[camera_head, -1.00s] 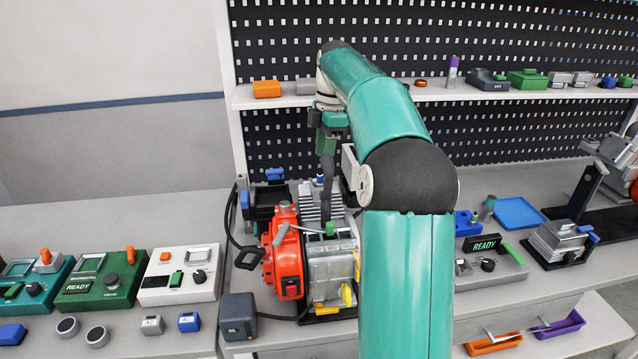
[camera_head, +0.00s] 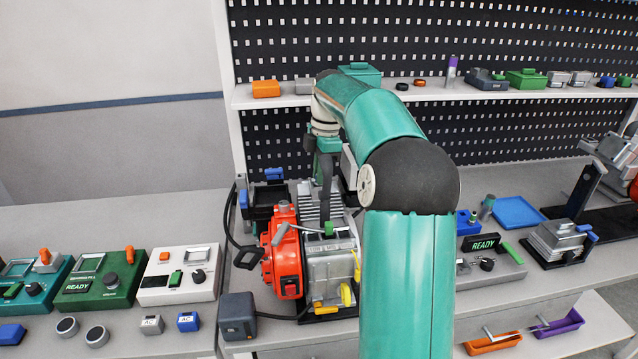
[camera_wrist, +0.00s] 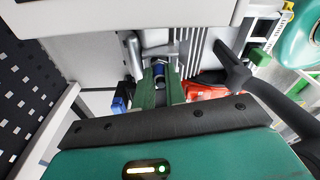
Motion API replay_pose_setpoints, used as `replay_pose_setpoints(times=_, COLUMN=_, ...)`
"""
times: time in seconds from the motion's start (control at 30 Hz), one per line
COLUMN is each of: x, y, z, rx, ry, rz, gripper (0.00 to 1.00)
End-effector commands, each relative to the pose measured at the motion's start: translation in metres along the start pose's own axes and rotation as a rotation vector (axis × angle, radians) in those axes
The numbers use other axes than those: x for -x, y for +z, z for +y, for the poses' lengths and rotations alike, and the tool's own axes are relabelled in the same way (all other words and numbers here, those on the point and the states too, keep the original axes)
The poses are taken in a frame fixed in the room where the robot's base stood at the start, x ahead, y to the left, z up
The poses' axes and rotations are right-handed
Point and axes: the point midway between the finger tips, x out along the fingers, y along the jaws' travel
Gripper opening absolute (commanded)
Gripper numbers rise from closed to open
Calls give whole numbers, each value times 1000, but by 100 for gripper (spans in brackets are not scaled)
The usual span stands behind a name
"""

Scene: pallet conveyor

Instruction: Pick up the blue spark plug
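The blue spark plug (camera_wrist: 158,71) shows in the wrist view as a small blue and metal piece at the far end of my fingers. My gripper (camera_wrist: 160,85) has two green fingers, apart, with the plug in line with the gap between them. I cannot see clearly whether they touch it. In the head view my gripper (camera_head: 327,168) points down over the back of the red and grey engine (camera_head: 328,260). The plug itself is hidden there behind my gripper and arm.
A shelf (camera_head: 430,94) with several small parts runs behind my arm. A dark hose or handle (camera_wrist: 233,67) is right of the fingers in the wrist view. Control boxes (camera_head: 180,274) stand left of the engine, and a READY panel (camera_head: 482,243) stands to its right.

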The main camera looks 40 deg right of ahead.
Motion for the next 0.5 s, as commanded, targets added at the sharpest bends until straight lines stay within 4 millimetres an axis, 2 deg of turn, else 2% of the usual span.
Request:
replay_pose_setpoints(times=0.33, x=4, y=-1, z=0, rx=0, ry=1, rz=0, gripper=0)
replay_pose_setpoints(times=0.5, x=29, y=-4, z=1, rx=1, ry=3, rz=0, gripper=0)
